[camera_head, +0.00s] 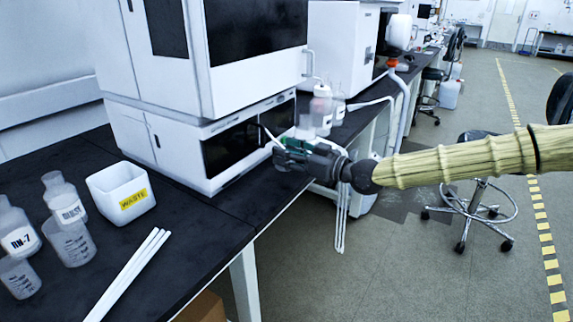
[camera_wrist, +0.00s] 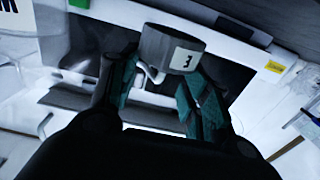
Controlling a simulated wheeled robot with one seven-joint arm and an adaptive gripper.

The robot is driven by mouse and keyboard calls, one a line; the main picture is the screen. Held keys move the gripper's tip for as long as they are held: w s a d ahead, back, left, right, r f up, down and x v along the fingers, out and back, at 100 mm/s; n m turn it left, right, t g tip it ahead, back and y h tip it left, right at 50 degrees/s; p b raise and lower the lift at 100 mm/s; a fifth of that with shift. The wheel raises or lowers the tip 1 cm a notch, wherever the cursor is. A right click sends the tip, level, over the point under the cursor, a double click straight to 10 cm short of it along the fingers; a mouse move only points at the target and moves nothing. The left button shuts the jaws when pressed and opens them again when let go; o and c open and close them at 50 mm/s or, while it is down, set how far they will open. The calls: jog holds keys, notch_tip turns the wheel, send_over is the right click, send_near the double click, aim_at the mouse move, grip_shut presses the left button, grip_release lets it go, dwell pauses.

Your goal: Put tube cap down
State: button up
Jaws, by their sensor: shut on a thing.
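A pale grey tube cap (camera_wrist: 165,48) with a white label reading "3" sits between the fingers of my gripper (camera_wrist: 158,85) in the wrist view. My gripper, with teal finger pads, is shut on it. In the head view my gripper (camera_head: 285,155) is held out in front of the chromatography stack (camera_head: 225,125), near the front edge of the dark bench (camera_head: 235,212). The cap cannot be clearly made out in the head view.
A white bin labelled "WASTE" (camera_head: 122,195) stands on the bench at the left. Several bottles and beakers (camera_head: 70,243) stand left of it, and white rods (camera_head: 128,272) lie in front. Clear bottles (camera_head: 322,110) stand behind my gripper. Bare bench lies between bin and gripper.

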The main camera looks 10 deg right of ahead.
jog(key=shift+w, duration=0.4)
jog(key=shift+w+f, duration=0.25)
jog(key=shift+f+b, duration=0.55)
jog(key=shift+f, duration=1)
jog(key=o, duration=1.1)
jog(key=shift+f, duration=0.1)
jog(key=shift+p+v, duration=1.05)
jog(key=shift+v, duration=5)
